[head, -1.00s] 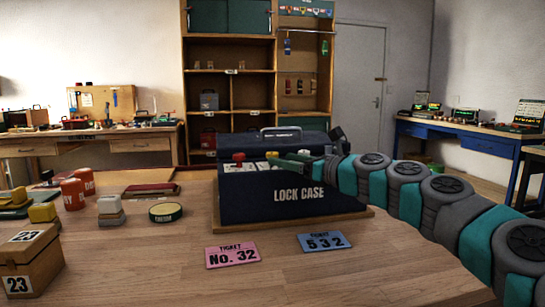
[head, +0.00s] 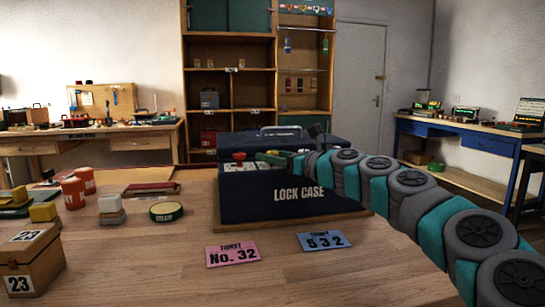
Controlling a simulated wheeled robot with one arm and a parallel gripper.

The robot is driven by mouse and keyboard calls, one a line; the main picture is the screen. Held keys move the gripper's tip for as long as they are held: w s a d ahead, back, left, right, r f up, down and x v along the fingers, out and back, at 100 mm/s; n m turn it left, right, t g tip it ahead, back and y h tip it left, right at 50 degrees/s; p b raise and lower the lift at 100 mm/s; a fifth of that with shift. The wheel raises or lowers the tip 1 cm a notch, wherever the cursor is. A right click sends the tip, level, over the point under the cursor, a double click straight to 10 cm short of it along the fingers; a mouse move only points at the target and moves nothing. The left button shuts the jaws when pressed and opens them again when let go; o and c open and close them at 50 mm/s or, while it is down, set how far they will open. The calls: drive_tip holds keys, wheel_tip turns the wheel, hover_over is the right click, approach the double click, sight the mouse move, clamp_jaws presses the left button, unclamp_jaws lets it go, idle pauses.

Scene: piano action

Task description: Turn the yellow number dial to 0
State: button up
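The dark blue lock case (head: 262,207) stands on a wooden board in the middle of the table. A red dial (head: 239,156) shows at the left of its top front panel, with pale number plates (head: 236,167) below. I cannot make out the yellow dial; my gripper seems to cover that part of the panel. My gripper (head: 265,158) is at the panel, just right of the red dial. It is small and seen along the arm, so I cannot tell whether its fingers are open, shut or touching a dial.
A pink ticket "No. 32" (head: 233,254) and a blue ticket "532" (head: 324,241) lie in front of the case. A green round tin (head: 166,211), stacked blocks (head: 110,211), red cylinders (head: 73,193) and a wooden "23" box (head: 33,262) stand left.

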clamp_jaws()
drive_tip(key=shift+s+m+t+h+p, duration=0.1)
drive_tip(key=shift+m+t+h+p, duration=0.3)
drive_tip(key=shift+a+m+t+h+p, duration=0.1)
drive_tip(key=shift+m+t+h+p, duration=0.35)
drive_tip(key=shift+m+t+h, duration=0.75)
drive_tip(key=m+t+h, duration=0.1)
drive_tip(key=m+h, duration=0.1)
drive_tip(key=h, duration=0.1)
drive_tip(key=m+t+h, duration=0.1)
drive_tip(key=m+h, duration=0.1)
drive_tip(key=h, duration=0.1)
drive_tip(key=shift+a+t, duration=0.1)
drive_tip(key=shift+t, duration=0.3)
drive_tip(key=m+h, duration=0.2)
drive_tip(key=h, duration=0.2)
drive_tip(key=m+h, duration=0.3)
drive_tip(key=h, duration=0.1)
drive_tip(key=shift+m+h+b, duration=0.35)
drive_tip(key=shift+m+h, duration=0.65)
drive_tip(key=shift+h, duration=0.5)
drive_tip(key=shift+d+r+m+g+h, duration=0.15)
drive_tip(key=shift+d+m+g+h, duration=0.15)
drive_tip(key=shift+g, duration=0.1)
drive_tip(key=shift+o, duration=1.6)
unclamp_jaws()
drive_tip(key=shift+a, duration=0.1)
